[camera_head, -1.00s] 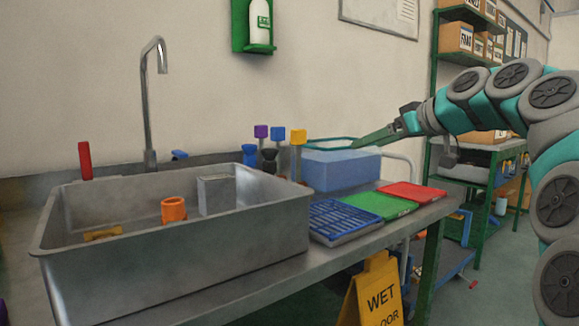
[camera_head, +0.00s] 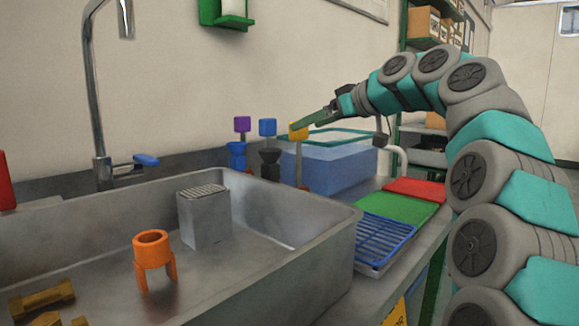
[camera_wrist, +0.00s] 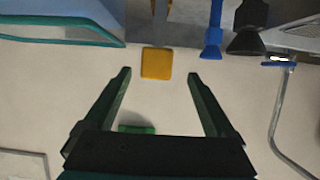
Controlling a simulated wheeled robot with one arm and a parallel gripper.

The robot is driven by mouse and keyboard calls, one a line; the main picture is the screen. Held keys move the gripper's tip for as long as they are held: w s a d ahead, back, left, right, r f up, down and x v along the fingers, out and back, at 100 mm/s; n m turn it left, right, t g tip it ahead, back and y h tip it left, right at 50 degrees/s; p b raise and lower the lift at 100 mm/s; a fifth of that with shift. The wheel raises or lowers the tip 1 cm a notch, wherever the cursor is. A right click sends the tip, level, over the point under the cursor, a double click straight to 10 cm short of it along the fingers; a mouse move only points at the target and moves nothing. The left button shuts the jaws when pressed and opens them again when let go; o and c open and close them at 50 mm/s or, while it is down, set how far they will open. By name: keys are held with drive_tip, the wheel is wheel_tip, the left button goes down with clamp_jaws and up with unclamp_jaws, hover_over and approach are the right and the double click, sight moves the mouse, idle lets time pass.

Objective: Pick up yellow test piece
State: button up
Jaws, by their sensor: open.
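The yellow test piece (camera_head: 297,133) is a small square block on top of an upright stem behind the sink, left of the blue water tub. In the wrist view the yellow test piece (camera_wrist: 157,63) shows between the two fingertips, with a gap on each side. My gripper (camera_head: 304,126) is open and empty, reaching in from the right, its fingers at the block in the head view. In the wrist view my gripper (camera_wrist: 158,74) has its dark green fingers spread wide. I cannot tell how deep the block sits between them.
A purple-topped piece (camera_head: 242,124) and a blue-topped piece (camera_head: 267,127) stand to the left. The blue tub (camera_head: 340,168) with a teal rim is just right. The metal sink (camera_head: 330,240) lies in front, with an orange holder (camera_head: 153,260). A tap (camera_head: 100,165) stands left.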

drive_tip(key=x, duration=0.7)
drive_tip(key=shift+w+p, duration=0.4)
drive_tip(key=shift+p, duration=0.05)
drive_tip(key=shift+a, duration=0.1)
clamp_jaws()
idle(0.5)
